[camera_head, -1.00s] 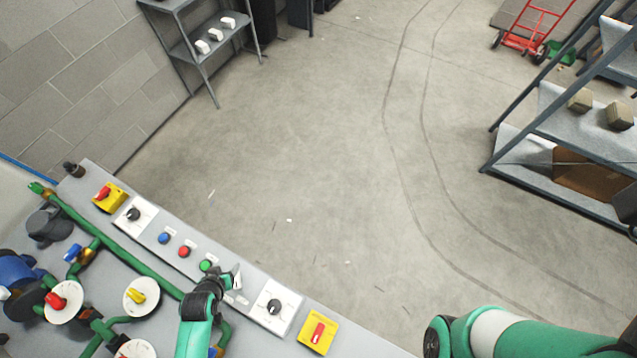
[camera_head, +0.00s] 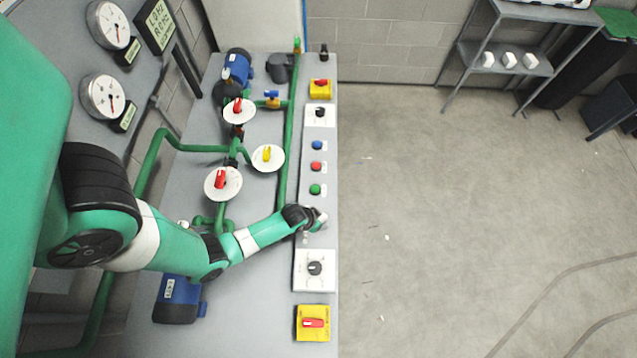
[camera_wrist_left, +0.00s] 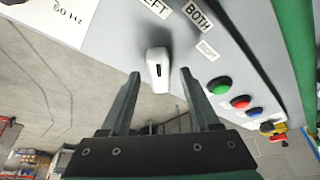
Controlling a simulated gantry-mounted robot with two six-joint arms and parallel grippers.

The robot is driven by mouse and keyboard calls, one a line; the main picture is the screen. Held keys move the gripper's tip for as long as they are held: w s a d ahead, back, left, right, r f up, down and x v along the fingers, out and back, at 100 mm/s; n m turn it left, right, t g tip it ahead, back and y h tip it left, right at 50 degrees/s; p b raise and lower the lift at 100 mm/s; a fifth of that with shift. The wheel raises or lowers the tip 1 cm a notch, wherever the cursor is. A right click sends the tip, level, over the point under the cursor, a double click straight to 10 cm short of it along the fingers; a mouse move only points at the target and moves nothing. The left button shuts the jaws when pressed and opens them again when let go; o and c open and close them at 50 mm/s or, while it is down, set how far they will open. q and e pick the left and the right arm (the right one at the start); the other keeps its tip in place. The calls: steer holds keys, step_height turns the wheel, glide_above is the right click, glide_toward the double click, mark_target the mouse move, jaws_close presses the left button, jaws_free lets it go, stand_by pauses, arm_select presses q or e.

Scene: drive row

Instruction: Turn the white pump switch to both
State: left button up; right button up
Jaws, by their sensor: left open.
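The white pump switch (camera_wrist_left: 158,66) is a pale knob with a dark line on it, on the grey panel. Labels reading LEFT (camera_wrist_left: 155,6) and BOTH (camera_wrist_left: 198,14) sit above it in the left wrist view. My left gripper (camera_wrist_left: 160,76) is open, one finger on each side of the knob, with gaps showing between. In the head view my left gripper (camera_head: 318,218) is over the panel's right strip, below the green button, and largely hides the switch. My right gripper is out of view.
Green (camera_head: 315,189), red (camera_head: 316,166) and blue (camera_head: 317,145) buttons line the panel above the gripper. A black knob on a white plate (camera_head: 326,284) and a red switch on a yellow plate (camera_head: 325,334) lie below. Green pipes run left.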

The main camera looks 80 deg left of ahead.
arm_select(q)
steer(key=shift+w+f, duration=0.1)
steer(key=shift+f, duration=0.2)
jaws_close()
